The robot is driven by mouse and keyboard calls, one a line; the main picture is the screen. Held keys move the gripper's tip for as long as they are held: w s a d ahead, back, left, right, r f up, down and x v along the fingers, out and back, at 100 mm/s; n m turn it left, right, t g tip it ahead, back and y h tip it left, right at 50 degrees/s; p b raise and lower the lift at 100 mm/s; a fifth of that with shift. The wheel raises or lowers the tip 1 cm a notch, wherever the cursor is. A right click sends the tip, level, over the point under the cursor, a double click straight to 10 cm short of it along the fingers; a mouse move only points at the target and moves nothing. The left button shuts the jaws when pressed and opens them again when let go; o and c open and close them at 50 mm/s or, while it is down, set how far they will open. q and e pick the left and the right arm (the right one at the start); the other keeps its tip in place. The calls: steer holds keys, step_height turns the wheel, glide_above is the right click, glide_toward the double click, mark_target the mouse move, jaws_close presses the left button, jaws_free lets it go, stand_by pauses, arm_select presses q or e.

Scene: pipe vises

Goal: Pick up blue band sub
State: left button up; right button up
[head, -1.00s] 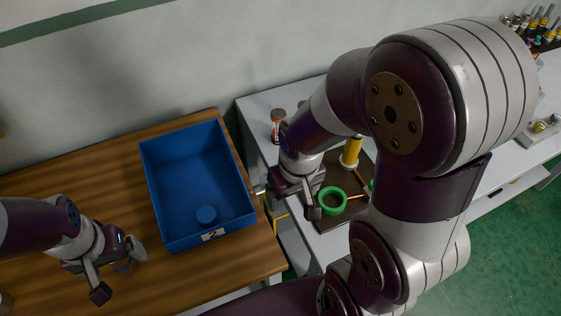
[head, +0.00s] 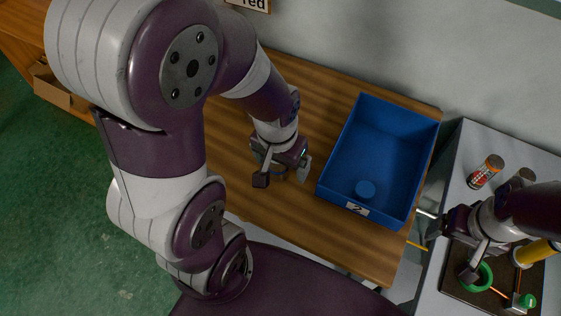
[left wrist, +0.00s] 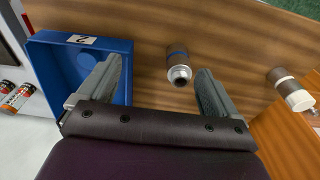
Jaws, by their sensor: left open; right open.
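The blue band sub (left wrist: 178,64), a short dark cylinder with a blue ring and a pale hollow end, is on the wooden table in the left wrist view. It shows between the finger lines of my left gripper (left wrist: 158,70), nearer the right finger, with no visible contact. In the head view my left gripper (head: 283,175) is open over the table, left of the blue bin; it hides the sub there. My right gripper (head: 449,248) is open and empty beside the dark tray on the grey bench.
The blue bin (head: 416,160) labelled 2 holds a round blue piece (head: 365,189). A second, brown and white sub (left wrist: 290,88) lies right in the left wrist view, near an orange-brown box (left wrist: 285,140). Orange-labelled jars (head: 485,171) and a green ring (head: 480,277) are on the right bench.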

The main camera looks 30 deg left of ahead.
arm_select(q)
steer(key=shift+c, duration=0.4)
steer(key=n+t+y+p, duration=0.1)
steer(key=n+t+p, duration=0.1)
steer(key=t+p, duration=0.2)
glide_above(279, 172)
steer(key=s, duration=0.3)
step_height(279, 172, down, 5)
steer(key=x, duration=1.1)
steer(key=shift+w+a+p, duration=0.3)
steer(key=shift+w+a, duration=0.05)
steer(key=shift+w, duration=0.1)
steer(key=shift+w+f, duration=0.2)
steer(key=shift+s, duration=0.1)
steer(key=c, duration=0.5)
steer(key=shift+r, duration=0.1)
steer(key=c, duration=1)
